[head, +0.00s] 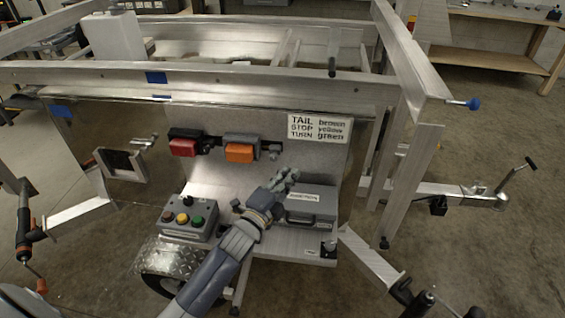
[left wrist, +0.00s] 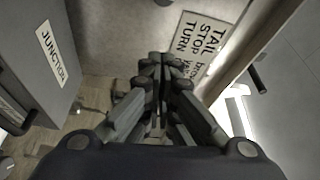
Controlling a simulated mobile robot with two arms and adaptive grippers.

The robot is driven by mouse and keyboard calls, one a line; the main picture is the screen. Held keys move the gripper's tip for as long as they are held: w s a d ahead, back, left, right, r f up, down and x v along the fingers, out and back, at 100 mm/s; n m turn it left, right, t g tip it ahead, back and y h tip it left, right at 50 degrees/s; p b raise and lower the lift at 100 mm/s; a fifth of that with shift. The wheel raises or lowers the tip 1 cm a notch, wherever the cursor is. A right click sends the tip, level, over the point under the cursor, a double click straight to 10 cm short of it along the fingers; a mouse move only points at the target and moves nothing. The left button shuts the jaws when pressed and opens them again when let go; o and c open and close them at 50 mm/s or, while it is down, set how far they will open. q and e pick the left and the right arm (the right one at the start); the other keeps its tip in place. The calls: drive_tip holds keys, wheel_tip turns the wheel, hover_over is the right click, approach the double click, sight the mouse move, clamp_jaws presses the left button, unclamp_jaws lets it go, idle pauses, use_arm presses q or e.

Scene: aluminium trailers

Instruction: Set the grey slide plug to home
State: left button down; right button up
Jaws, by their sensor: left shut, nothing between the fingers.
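My left gripper (head: 287,176) is shut and empty. It is over the back left edge of the grey junction box (head: 312,207), in front of the upright metal panel (head: 215,172). In the left wrist view its fingertips (left wrist: 160,66) are together, with the junction box (left wrist: 45,60) on the left and the lettered sign (left wrist: 202,45) beyond on the right. I cannot pick out the grey slide plug with certainty. A small dark-topped fitting (head: 328,248) stands on the shelf in front of the box. My right gripper is not in view.
A button box (head: 188,219) with coloured buttons is left of my arm. A red lamp (head: 184,146) and an orange lamp (head: 240,152) are on the panel, below the aluminium rail (head: 230,84). A sign (head: 317,128) hangs at the upper right.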

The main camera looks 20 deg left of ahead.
sight(274, 157)
use_arm(q)
drive_tip(key=w+a+p, duration=0.1)
drive_tip(key=w, duration=0.1)
drive_tip(key=w+a, duration=0.2)
drive_tip(key=shift+w+a+f+p, duration=0.1)
drive_tip(key=shift+w+f+p, duration=0.1)
drive_tip(key=shift+p, duration=0.2)
drive_tip(key=a, duration=0.2)
drive_tip(key=s+a, duration=0.1)
drive_tip(key=shift+a, duration=0.35)
drive_tip(key=shift+w, duration=0.1)
drive_tip(key=shift+d, duration=0.1)
